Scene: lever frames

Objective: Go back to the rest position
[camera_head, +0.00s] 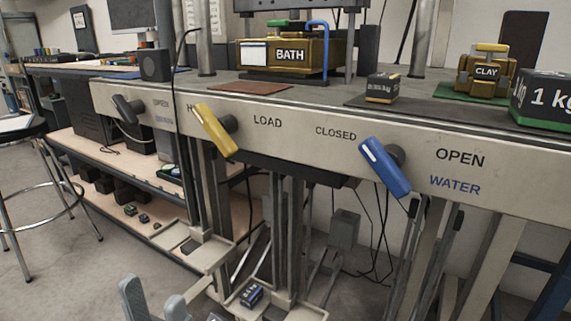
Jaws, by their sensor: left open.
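My left gripper (152,298) shows at the bottom edge, left of centre, with its two grey fingers apart and nothing between them. It is well below the lever panel (300,125) and touches no lever. The yellow lever (215,129) slants from upper left to lower right, beside the word LOAD. The blue lever (384,167) slants the same way, between CLOSED and OPEN, with WATER at its right. A black lever (125,109) is at the panel's left end. My right gripper is not in view.
A BATH tank (285,54), a CLAY block (486,70) and a 1 kg block (547,101) stand on the bench. Small trays (205,250) hang below the panel, close to my left gripper. A stool (30,190) stands at the left. Grey floor is open at the lower left.

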